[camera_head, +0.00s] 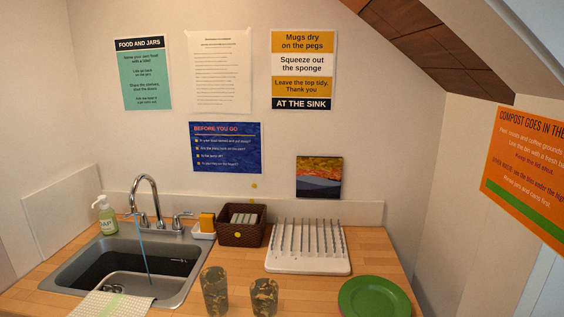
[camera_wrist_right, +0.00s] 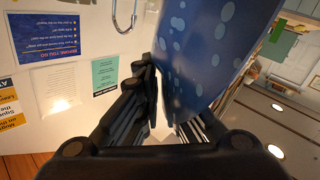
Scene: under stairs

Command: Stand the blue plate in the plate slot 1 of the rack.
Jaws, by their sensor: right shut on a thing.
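The blue plate (camera_wrist_right: 208,45), dark blue with pale blue spots, shows only in the right wrist view. My right gripper (camera_wrist_right: 165,110) is shut on its edge. The plate stands out beyond the black fingers, and part of it is cut off by the top of the picture. The white rack (camera_head: 308,265) with several upright grey prongs stands on the wooden counter in the head view. Its slots look empty, and I cannot tell which is plate slot 1. Neither gripper nor the blue plate shows in the head view.
A green plate (camera_head: 374,298) lies at the rack's front right. Two dark patterned cups, one at left (camera_head: 215,291) and one at right (camera_head: 264,297), stand in front. A brown basket (camera_head: 241,237) is left of the rack. The sink (camera_head: 125,265) is farther left.

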